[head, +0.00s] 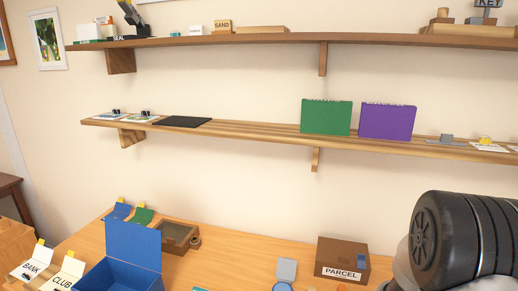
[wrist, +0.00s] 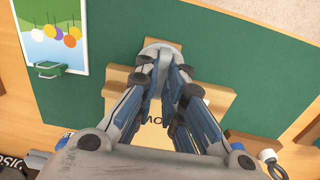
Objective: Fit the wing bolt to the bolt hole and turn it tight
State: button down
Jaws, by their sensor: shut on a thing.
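My gripper (wrist: 161,68) shows in the wrist view, its two fingers closed on a grey piece with a rounded head (wrist: 157,47), which looks like the wing bolt. The fingers hide most of it, so I cannot tell whether its tip is in a hole. Behind it is a pale wooden block (wrist: 217,97) with dark lettering, partly covered by the fingers. I cannot make out the bolt hole in either view. The head view shows only a dark rounded part of my arm at the lower right, not the gripper.
In the head view a desk (head: 225,262) holds a blue box (head: 125,262) and a parcel box (head: 341,258); shelves (head: 240,130) cross the wall.

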jog(key=shift+s+f, duration=0.15)
jog(key=shift+f, duration=0.05)
dwell(0.6)
jog(key=m, duration=0.6)
jog(key=shift+s+a+f, duration=0.1)
jog(key=shift+s+f, duration=0.05)
jog(key=shift+f, duration=0.05)
dwell(0.6)
